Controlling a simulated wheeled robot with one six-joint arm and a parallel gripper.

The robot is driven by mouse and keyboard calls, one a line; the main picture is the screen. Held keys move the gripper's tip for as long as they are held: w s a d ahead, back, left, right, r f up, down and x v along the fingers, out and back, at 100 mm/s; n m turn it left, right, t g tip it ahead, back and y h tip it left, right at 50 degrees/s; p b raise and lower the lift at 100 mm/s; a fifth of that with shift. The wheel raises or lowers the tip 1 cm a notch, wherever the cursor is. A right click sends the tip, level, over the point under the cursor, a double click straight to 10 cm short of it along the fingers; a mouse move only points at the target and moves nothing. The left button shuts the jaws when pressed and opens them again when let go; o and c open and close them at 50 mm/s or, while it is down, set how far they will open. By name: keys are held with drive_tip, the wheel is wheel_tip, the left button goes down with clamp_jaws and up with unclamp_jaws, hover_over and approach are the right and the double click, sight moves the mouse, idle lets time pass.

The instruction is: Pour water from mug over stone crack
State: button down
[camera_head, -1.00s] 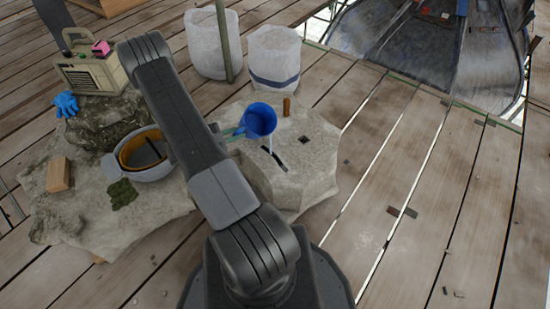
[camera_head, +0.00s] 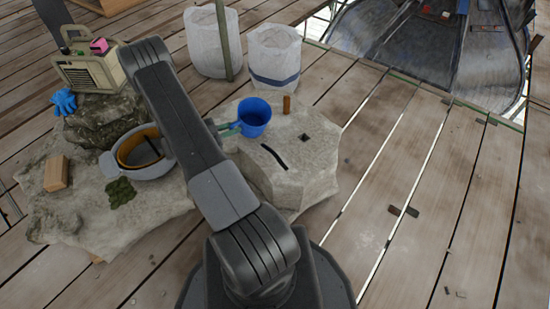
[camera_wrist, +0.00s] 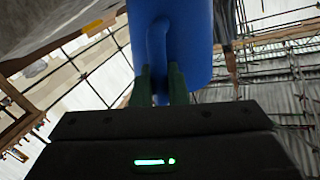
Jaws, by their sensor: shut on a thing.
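The blue mug (camera_head: 254,116) is above the pale stone block (camera_head: 300,180), near its back left part. It now looks close to upright, with its opening facing up toward the head camera. The dark crack (camera_head: 273,157) in the block's top lies in front of the mug. My gripper (camera_head: 229,129) is shut on the mug's handle, left of the mug. In the wrist view the green fingers (camera_wrist: 160,86) pinch the handle, and the blue mug (camera_wrist: 188,40) fills the top middle. I cannot tell if water is left inside.
A small brown peg (camera_head: 287,104) and a square dark hole (camera_head: 305,138) are on the block. A grey bowl (camera_head: 152,167), green moss (camera_head: 121,192), a wooden block (camera_head: 57,173) and a radio (camera_head: 88,73) are left. White sacks (camera_head: 273,60) stand behind.

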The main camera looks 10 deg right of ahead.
drive_tip(key=shift+w+a+r+n+p, duration=0.2)
drive_tip(key=shift+w+r+n, duration=0.15)
drive_tip(key=shift+r, duration=0.15)
drive_tip(key=shift+w+a+r+n+p, duration=0.1)
drive_tip(key=shift+w+r+n+p, duration=0.1)
drive_tip(key=shift+r+n, duration=0.25)
drive_tip(key=shift+w+a+r+n, duration=0.15)
drive_tip(key=shift+w+n, duration=0.15)
drive_tip(key=shift+n, duration=0.2)
drive_tip(key=shift+w+a+r+n+h, duration=0.1)
drive_tip(key=shift+w+n+h, duration=0.2)
drive_tip(key=shift+n, duration=0.2)
